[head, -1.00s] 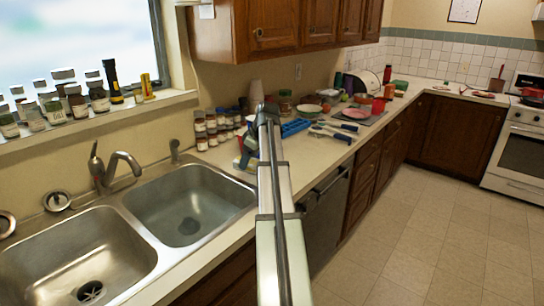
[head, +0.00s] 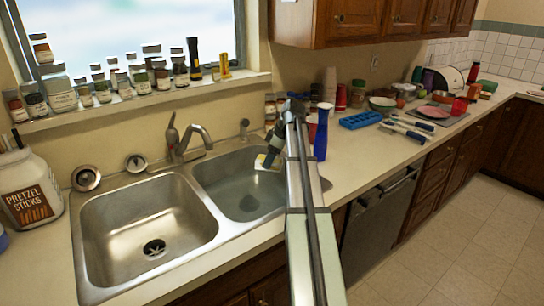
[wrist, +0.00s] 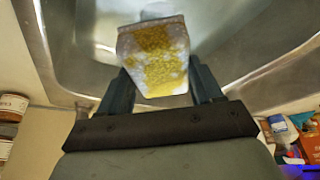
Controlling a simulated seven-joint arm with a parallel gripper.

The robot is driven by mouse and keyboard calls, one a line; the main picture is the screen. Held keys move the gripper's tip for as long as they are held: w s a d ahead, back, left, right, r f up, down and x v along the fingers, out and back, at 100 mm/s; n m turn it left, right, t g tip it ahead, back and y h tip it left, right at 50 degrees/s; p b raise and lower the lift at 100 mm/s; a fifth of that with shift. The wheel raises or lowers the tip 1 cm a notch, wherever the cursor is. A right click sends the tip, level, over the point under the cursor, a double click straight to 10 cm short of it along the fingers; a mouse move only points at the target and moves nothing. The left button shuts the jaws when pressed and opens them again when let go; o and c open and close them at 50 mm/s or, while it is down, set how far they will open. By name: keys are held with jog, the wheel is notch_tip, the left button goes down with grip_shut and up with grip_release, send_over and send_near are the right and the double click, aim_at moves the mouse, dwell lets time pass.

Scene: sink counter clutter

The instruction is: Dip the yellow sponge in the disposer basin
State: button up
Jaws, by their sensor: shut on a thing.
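The yellow sponge, with whitish patches, sits between my fingers in the wrist view (wrist: 155,55). In the head view the sponge (head: 266,162) is small and pale below my gripper (head: 271,150), which is shut on it. They appear over the back right part of the right basin (head: 215,180), which looks to hold water. Sponge and surface contact cannot be told. The left basin (head: 110,225) has a dark drain opening and looks empty. Which basin has the disposer is not clear. My arm hides part of the right basin's right rim.
The faucet (head: 185,145) stands behind the sink between the basins. A blue bottle-like thing (head: 322,132) stands just right of my arm. A blue tray (head: 361,120) and several utensils lie on the right counter. Several jars line the sill (head: 150,97).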

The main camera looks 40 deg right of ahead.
jog(key=shift+f, duration=10.15)
jog(key=shift+s, duration=0.1)
jog(key=shift+s+a, duration=0.25)
jog(key=shift+s, duration=0.2)
jog(key=shift+w+d, duration=0.1)
jog(key=shift+w, duration=0.05)
jog(key=shift+w+d, duration=0.15)
jog(key=shift+w, duration=0.25)
jog(key=shift+s, duration=0.15)
jog(key=shift+s+a, duration=0.25)
jog(key=shift+s, duration=0.15)
